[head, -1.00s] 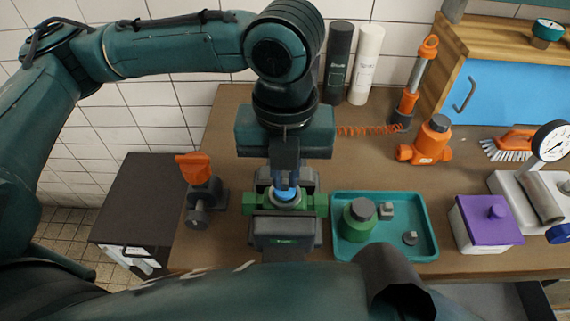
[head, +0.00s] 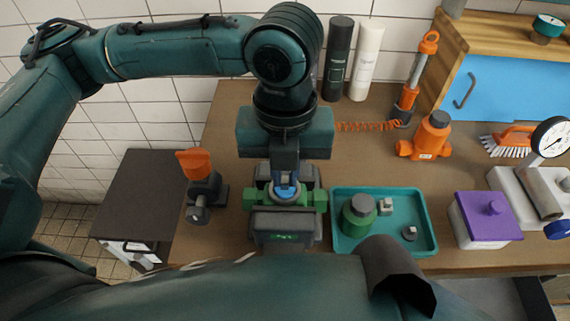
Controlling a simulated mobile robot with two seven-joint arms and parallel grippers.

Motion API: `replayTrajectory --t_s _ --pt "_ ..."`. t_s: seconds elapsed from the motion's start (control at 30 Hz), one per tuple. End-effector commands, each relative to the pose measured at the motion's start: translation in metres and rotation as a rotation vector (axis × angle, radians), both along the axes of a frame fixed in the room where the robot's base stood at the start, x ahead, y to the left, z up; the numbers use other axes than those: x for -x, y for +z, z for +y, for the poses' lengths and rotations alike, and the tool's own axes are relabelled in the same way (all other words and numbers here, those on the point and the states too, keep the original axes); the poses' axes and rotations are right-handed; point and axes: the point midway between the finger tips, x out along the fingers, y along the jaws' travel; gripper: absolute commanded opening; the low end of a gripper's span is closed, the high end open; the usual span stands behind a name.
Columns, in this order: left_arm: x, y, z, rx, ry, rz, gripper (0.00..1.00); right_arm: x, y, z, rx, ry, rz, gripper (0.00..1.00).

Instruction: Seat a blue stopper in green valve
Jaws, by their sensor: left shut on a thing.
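The green valve (head: 310,198) sits in a dark grey holder on the brown workbench, in the middle of the head view. The blue stopper (head: 285,192) is at the middle of the valve's top. My left gripper (head: 285,180) comes down from above and is shut on the stopper. The fingers and gripper body hide part of the stopper and the valve's opening, so I cannot tell how deep the stopper sits. My right gripper is not in view.
A teal tray (head: 427,222) with a green jar (head: 358,224) and small grey pieces stands right of the valve. An orange-handled valve (head: 200,180) stands to the left. A purple-lidded box (head: 487,220) and an orange bottle (head: 428,137) are further right.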

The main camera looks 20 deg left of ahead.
Motion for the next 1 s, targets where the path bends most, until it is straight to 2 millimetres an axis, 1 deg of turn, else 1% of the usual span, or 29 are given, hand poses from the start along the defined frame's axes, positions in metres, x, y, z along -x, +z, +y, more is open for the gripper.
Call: replayTrajectory --t_s 0.07,0.1,0.37,0.63,0.93,1.0 --pt "0.0 0.0 0.0 0.0 0.0 0.0 0.0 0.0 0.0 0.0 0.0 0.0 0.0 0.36" --pt "0.0 0.0 0.0 0.0 0.0 0.0 0.13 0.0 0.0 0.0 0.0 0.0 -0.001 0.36" --pt "0.0 0.0 0.0 0.0 0.0 0.0 0.34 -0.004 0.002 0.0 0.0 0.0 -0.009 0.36" --pt "0.0 0.002 0.0 0.0 0.0 0.0 0.35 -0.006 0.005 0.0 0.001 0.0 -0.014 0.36" --pt "0.0 0.026 0.0 0.001 0.0 -0.001 0.35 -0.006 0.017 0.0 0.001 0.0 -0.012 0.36" --pt "0.0 0.029 0.0 0.0 0.0 -0.001 0.35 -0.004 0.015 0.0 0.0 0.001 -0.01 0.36"
